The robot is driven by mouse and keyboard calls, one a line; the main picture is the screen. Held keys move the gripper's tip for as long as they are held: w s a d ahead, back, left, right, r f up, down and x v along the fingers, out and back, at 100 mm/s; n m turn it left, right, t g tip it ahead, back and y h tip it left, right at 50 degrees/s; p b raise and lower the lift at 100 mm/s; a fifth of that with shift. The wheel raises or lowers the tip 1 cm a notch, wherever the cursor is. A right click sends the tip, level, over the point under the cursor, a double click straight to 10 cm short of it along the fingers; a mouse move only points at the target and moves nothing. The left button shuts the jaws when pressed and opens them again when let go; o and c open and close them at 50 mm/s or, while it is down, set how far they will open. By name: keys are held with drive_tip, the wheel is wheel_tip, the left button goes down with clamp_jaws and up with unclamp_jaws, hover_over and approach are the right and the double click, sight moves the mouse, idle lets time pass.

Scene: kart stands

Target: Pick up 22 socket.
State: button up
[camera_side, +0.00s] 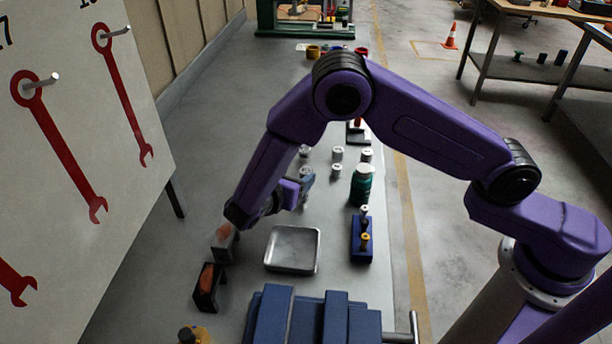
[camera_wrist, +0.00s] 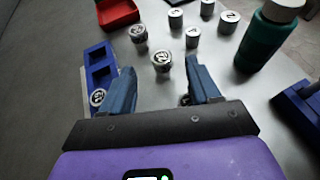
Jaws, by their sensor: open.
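Several short silver sockets with numbered tops stand upright on the bench. In the wrist view the nearest socket (camera_wrist: 162,61) stands just ahead of the gap between my fingertips. Another socket (camera_wrist: 138,33) is behind it to the left, and others (camera_wrist: 193,37) stand farther back to the right. The printed numbers are too small to read surely, so I cannot tell which is the 22 socket. My gripper (camera_wrist: 161,76) is open and empty, its blue fingers spread. In the side view my gripper (camera_side: 306,187) is low over the bench near the sockets (camera_side: 337,153).
A blue rack (camera_wrist: 100,52) holding one socket is left of my fingers, with a red tray (camera_wrist: 118,13) behind. A green bottle (camera_wrist: 266,38) stands to the right, near a blue block (camera_wrist: 300,104). In the side view a metal tray (camera_side: 292,250) lies in front.

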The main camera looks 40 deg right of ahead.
sight(305, 171)
drive_tip(key=x, duration=0.4)
drive_tip(key=shift+d+f, duration=0.15)
drive_tip(key=shift+f, duration=0.25)
drive_tip(key=shift+c, duration=0.2)
clamp_jaws()
drive_tip(key=shift+r, duration=0.1)
